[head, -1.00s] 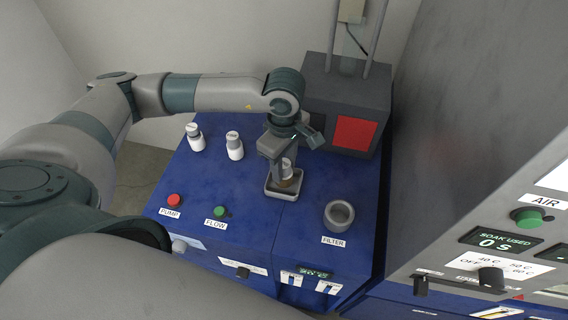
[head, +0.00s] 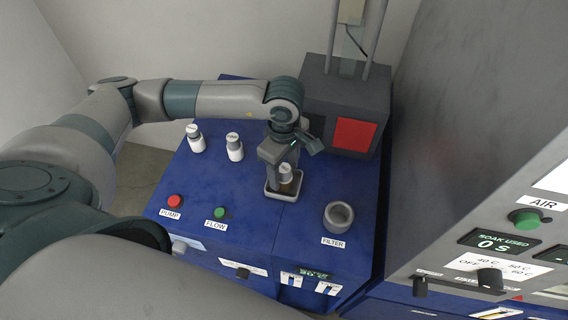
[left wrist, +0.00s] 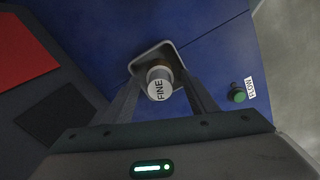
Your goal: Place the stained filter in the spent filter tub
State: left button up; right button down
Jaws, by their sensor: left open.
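A small grey square tub (head: 270,193) sits on the blue bench top; its rim also shows in the left wrist view (left wrist: 147,53). A short filter cartridge (head: 286,172) with a pale top stands upright in it, with a brownish tint low on its side. In the left wrist view its top (left wrist: 159,89) reads "FINE". My left gripper (head: 283,178) is directly over the tub and open, with one finger on each side of the cartridge (left wrist: 160,82). Whether the fingers touch it cannot be told. My right gripper is not in view.
A grey round cup (head: 339,216) labelled FILTER stands to the right. Two white capped bottles (head: 234,147) stand at the left. A red button (head: 174,201) and a green button (head: 219,213) lie nearer. A dark block with a red panel (head: 354,133) stands behind.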

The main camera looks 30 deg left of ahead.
pick_arm(q)
jog(key=shift+r, duration=0.2)
notch_tip(320, 180, up, 12)
jog(key=b, duration=0.4)
jog(key=shift+b, duration=0.3)
jog(key=shift+f, duration=0.1)
